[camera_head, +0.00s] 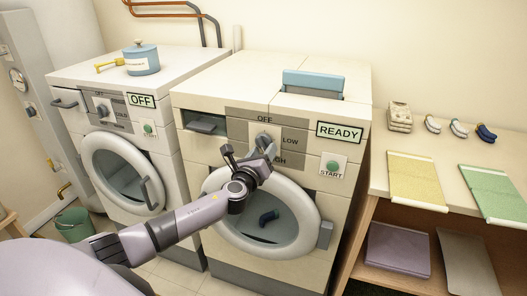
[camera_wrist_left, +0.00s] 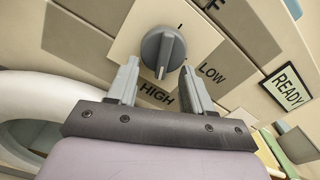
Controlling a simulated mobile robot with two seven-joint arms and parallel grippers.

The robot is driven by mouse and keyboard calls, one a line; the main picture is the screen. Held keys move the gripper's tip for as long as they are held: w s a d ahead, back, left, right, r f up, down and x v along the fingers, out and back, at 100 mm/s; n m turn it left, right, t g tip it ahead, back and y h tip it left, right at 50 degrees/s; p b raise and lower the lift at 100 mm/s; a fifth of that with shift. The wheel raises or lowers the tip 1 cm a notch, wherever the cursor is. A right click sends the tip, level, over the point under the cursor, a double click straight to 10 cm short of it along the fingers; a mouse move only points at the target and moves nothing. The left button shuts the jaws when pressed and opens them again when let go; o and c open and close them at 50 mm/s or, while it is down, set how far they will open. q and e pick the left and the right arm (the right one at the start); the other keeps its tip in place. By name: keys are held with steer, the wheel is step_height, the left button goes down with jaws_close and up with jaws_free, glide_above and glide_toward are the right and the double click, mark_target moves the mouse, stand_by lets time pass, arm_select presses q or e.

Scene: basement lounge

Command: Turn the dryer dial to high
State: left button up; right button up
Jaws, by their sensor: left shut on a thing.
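The dryer (camera_head: 285,100) is the white machine on the right, with a READY display (camera_head: 340,132). Its grey dial (camera_wrist_left: 163,50) sits on a panel marked OFF, LOW and HIGH. In the wrist view the dial's pale mark points down toward HIGH. In the head view the gripper partly covers the dial and the HIGH label. My right gripper is not in view.
The washer (camera_head: 100,75) on the left shows OFF and carries a blue pot (camera_head: 142,62). The dryer has a START button (camera_head: 333,165) and a round door (camera_head: 225,235) below the dial. A shelf table (camera_head: 380,165) with folded cloths stands to the right.

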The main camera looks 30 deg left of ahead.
arm_select(q)
steer(key=shift+a+m, duration=0.1)
steer(key=shift+m, duration=0.6)
steer(key=o, duration=1)
steer(key=shift+o, duration=0.2)
steer(key=shift+s, duration=0.15)
steer(key=v, duration=0.7)
steer(key=shift+f, duration=0.1)
